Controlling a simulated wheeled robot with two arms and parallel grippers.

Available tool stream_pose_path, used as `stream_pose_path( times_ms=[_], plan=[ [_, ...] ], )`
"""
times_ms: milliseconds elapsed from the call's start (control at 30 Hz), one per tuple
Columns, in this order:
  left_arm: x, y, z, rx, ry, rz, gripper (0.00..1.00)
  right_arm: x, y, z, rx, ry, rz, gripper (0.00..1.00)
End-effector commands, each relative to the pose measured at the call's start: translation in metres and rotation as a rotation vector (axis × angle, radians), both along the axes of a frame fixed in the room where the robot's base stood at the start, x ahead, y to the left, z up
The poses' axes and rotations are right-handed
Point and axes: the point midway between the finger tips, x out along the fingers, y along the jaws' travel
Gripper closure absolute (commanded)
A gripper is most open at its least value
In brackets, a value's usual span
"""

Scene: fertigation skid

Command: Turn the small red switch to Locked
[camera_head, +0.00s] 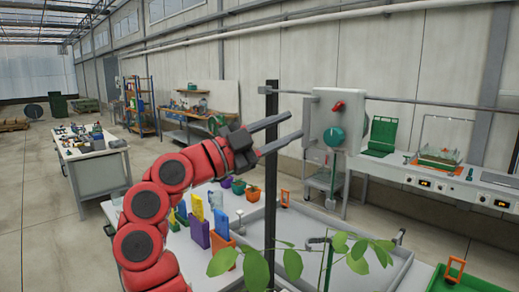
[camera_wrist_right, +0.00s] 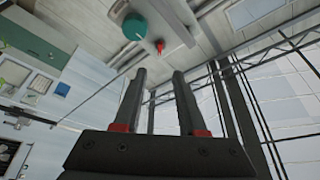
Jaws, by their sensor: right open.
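The small red switch (camera_head: 338,106) sits near the top of a light grey box (camera_head: 353,101), above a larger round teal knob (camera_head: 334,137). In the right wrist view the red switch (camera_wrist_right: 160,46) shows just beyond the fingertips, roughly between them, with the teal knob (camera_wrist_right: 134,28) to its left. My right gripper (camera_head: 296,124) is open and empty, to the left of the box in the head view. Its two fingers also show apart in the right wrist view (camera_wrist_right: 159,73). No contact with the switch is visible. Any position label is too small to read. My left gripper is not in view.
A grey horizontal rail (camera_head: 430,102) runs by the box. Below are a tray (camera_head: 372,262), colored holders (camera_head: 199,230) and leafy plants (camera_head: 289,266). A counter (camera_head: 440,182) stands at right.

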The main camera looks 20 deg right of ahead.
Motion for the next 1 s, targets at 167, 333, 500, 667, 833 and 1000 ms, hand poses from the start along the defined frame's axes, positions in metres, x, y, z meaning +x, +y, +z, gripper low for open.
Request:
stream_pose_path(
  times_ms=[167, 333, 500, 667, 833, 1000],
  plan=[
    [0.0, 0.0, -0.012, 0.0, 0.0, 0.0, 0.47, -0.003, 0.036, -0.013, 0.001, 0.004, 0.0, 0.59],
    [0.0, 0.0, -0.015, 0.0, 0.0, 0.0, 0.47, -0.005, 0.053, -0.016, -0.001, 0.003, -0.002, 0.59],
    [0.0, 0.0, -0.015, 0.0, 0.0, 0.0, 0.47, -0.006, 0.057, -0.016, -0.001, 0.002, -0.003, 0.59],
    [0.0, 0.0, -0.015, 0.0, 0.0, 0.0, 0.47, -0.006, 0.057, -0.016, -0.001, 0.002, -0.003, 0.59],
    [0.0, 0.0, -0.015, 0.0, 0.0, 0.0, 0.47, -0.006, 0.057, -0.016, 0.0, 0.003, -0.002, 0.59],
    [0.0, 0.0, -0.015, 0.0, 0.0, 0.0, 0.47, 0.018, 0.062, -0.023, -0.051, 0.062, 0.045, 0.59]
  ],
)
